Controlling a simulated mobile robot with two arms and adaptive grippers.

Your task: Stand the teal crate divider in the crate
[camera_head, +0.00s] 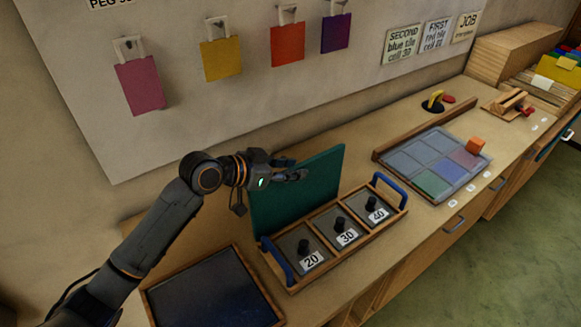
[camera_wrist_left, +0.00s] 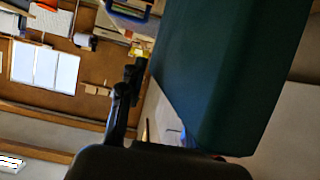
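The teal crate divider (camera_head: 322,180) is an upright flat panel along the back of the wooden crate (camera_head: 345,268). Its lower edge is hidden, so I cannot tell whether it rests in the crate or behind it. My left gripper (camera_head: 292,174) is at the divider's upper left, with finger parts in front of its face. In the left wrist view the divider (camera_wrist_left: 228,70) fills much of the right side, close to one dark finger. The other finger is hidden, so its grip is unclear. My right gripper is not in view.
The crate has blue handles and compartments labelled 20, 30 and 40, each with a dark knobbed piece. A dark framed tray (camera_head: 212,295) lies left of the crate. A tiled board (camera_head: 425,165) with an orange block (camera_head: 476,145) lies to the right. The wall is close behind.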

